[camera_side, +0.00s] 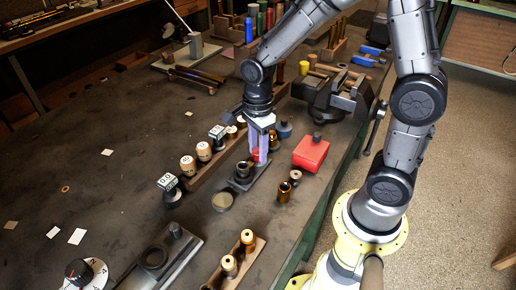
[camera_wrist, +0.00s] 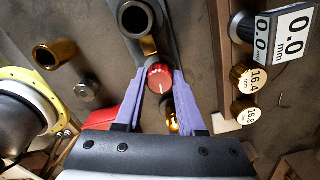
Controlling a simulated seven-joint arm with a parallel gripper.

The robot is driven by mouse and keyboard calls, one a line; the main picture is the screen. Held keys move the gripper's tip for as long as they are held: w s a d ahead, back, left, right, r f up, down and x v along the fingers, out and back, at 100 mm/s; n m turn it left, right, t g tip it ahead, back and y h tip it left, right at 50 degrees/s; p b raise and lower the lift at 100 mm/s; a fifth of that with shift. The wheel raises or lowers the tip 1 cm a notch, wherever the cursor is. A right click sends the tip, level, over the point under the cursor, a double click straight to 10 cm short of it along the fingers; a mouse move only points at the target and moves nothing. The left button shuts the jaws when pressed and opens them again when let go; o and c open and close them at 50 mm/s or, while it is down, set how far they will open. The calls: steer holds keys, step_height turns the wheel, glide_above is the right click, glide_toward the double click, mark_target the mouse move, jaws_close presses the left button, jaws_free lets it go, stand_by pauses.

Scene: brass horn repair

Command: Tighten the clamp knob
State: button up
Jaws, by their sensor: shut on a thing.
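The clamp knob is red with a white line on its face; it shows in the wrist view (camera_wrist: 159,77) and partly between the fingers in the side view (camera_side: 255,153). It sits at one end of a dark clamp base (camera_side: 259,187), beside an upright dark, hollow cylinder (camera_side: 243,170) that also shows in the wrist view (camera_wrist: 137,18). My gripper (camera_side: 257,158) points down over the knob. In the wrist view its purple fingers (camera_wrist: 161,78) are shut on the knob, one on each side. The knob's underside is hidden.
A red box (camera_side: 311,154) with a dark knob and a brass sleeve (camera_side: 284,192) stand to the right. A gauge reading 0.0 mm (camera_wrist: 282,35) and round pieces marked 16.4 (camera_wrist: 245,78) and 16.8 (camera_wrist: 245,110) stand close by. A vise (camera_side: 335,95) is behind.

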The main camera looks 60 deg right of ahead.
jaws_close()
steer(key=shift+m, duration=0.3)
steer(key=m, duration=0.4)
steer(key=o, duration=0.9)
jaws_free()
steer(key=shift+r, duration=0.1)
step_height(320, 180, up, 14)
steer(key=shift+f, duration=0.15)
